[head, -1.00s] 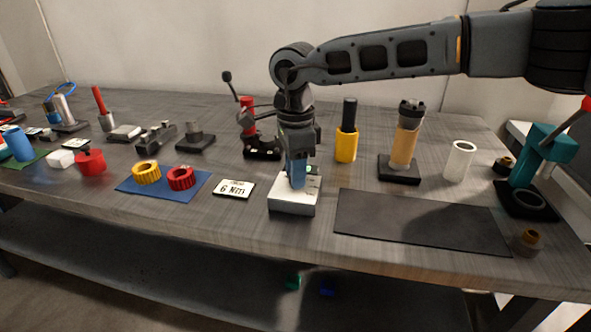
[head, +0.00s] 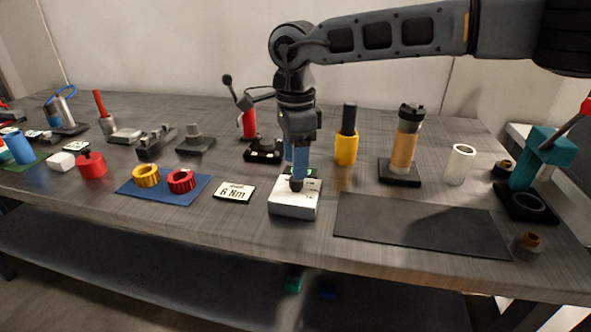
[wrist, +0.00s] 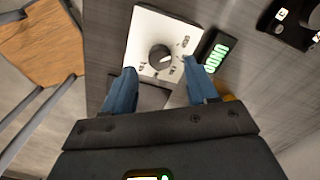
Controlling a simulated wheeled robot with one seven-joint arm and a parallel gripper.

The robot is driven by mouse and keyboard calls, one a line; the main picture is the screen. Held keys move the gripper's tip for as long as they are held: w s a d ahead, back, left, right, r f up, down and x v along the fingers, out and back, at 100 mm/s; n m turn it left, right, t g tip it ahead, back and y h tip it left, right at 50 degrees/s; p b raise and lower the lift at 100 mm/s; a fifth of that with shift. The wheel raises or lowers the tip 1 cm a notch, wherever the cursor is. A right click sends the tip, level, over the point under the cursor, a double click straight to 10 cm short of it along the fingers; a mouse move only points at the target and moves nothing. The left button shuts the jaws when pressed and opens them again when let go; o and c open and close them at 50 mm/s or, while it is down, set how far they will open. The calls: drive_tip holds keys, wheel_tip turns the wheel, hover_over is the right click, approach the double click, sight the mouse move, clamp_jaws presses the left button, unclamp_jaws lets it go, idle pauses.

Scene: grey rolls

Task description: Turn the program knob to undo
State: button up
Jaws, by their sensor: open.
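The program knob (wrist: 159,57) is a dark round knob on top of a white box (wrist: 142,25), with small printed marks around it. A pale pointer line on the knob points right in the wrist view, and the marks are too small to read. A small display (wrist: 216,50) with green lit characters stands beside the box; I cannot read it surely. In the head view the white box (head: 293,211) sits near the bench's front edge. My gripper (wrist: 159,68) has blue fingers, open, one on each side of the knob in the wrist view. In the head view my gripper (head: 299,174) is just above the knob (head: 297,184).
A dark mat (head: 420,225) lies right of the box. A "6 Nm" card (head: 234,192) and a blue mat (head: 135,187) with yellow and red rings lie left. A yellow holder (head: 346,148) and a black-based stand (head: 399,172) are behind.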

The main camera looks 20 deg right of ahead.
drive_tip(key=shift+r, duration=1.95)
